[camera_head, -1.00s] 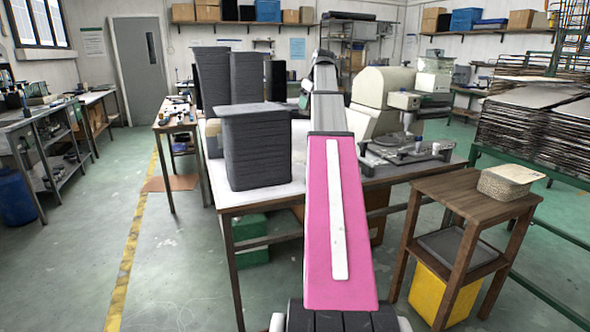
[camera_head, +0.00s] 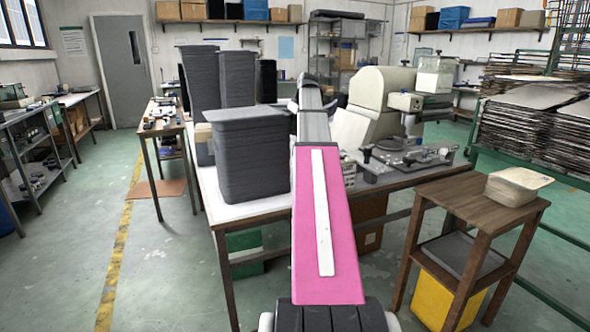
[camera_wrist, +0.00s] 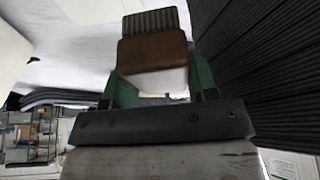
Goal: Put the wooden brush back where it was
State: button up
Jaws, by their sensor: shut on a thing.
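The wooden brush (camera_wrist: 152,50), a brown block with a row of stiff bristles, shows in the wrist view between the green fingers. My gripper (camera_wrist: 158,82) is shut on it, with the bristles pointing to the top of the picture. A pale face shows below the brown block. In the head view my own arm hides both gripper and brush. A tall stack of dark panels (camera_head: 250,160) stands on the table (camera_head: 268,208), left of my arm. The ribbed side of a dark stack (camera_wrist: 270,70) fills the right of the wrist view, close beside the gripper.
More dark stacks (camera_head: 237,80) stand behind the front one. A cream machine (camera_head: 372,88) and a metal fixture (camera_head: 405,158) are right of my arm. A wooden stool (camera_head: 465,198) holds a pale tub (camera_head: 518,186). The floor at left is open.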

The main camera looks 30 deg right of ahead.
notch_tip(320, 180, down, 20)
jog(key=shift+r, duration=0.25)
dwell(0.3)
jog(key=shift+f, duration=0.1)
jog(key=o, duration=1)
jog(key=shift+c, duration=0.2)
jog(key=v, duration=1.2)
